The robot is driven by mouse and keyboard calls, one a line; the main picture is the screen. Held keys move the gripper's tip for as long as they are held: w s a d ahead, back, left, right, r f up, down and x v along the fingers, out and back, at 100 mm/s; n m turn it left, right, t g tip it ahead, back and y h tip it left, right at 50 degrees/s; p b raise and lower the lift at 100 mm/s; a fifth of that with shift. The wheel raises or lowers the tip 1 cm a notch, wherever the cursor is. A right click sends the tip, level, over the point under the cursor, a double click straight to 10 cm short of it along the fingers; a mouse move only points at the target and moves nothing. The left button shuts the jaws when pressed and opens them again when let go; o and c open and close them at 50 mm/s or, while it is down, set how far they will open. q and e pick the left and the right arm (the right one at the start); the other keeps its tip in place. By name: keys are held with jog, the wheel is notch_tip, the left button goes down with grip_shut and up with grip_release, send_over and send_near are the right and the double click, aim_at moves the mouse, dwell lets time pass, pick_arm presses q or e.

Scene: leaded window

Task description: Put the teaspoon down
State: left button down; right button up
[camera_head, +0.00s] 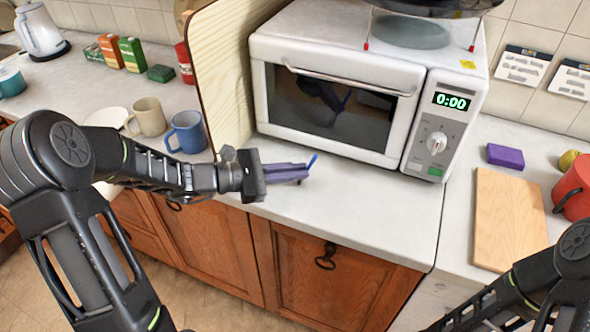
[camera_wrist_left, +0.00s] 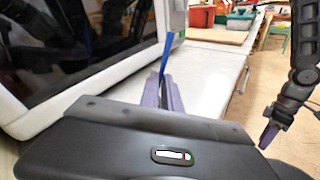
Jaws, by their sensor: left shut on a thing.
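My left gripper (camera_head: 305,171) reaches in from the left, just above the counter in front of the microwave. Its purple fingers are shut on a thin blue piece, the visible part of the teaspoon (camera_head: 313,160). The blue piece sticks up at a tilt from the fingertips; the rest of it is hidden between the fingers. In the left wrist view the teaspoon (camera_wrist_left: 167,50) stands up beyond the fingers, beside the microwave front. I cannot tell whether it touches the counter. My right gripper (camera_wrist_left: 268,136) shows at the right of the left wrist view, its opening unclear.
The microwave (camera_head: 335,117) stands close behind the left gripper. The counter (camera_head: 371,204) in front of it is bare. A blue mug (camera_head: 186,133) and a beige mug (camera_head: 149,117) stand at left. A wooden board (camera_head: 508,215), purple block (camera_head: 505,156) and red pot (camera_head: 573,188) are at right.

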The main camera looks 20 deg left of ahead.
pick_arm(q)
jog(key=shift+f, duration=0.15)
jog(key=c, duration=1.6)
grip_release()
jog(key=shift+o, duration=0.2)
jog(key=shift+r, duration=0.2)
jog(key=shift+a, duration=0.1)
jog(key=b+v, duration=0.1)
jog(key=v, duration=1)
jog(key=shift+b, duration=0.3)
jog(key=shift+s+a+r, duration=0.1)
jog(key=shift+s+a, duration=0.2)
jog(key=shift+o, duration=0.4)
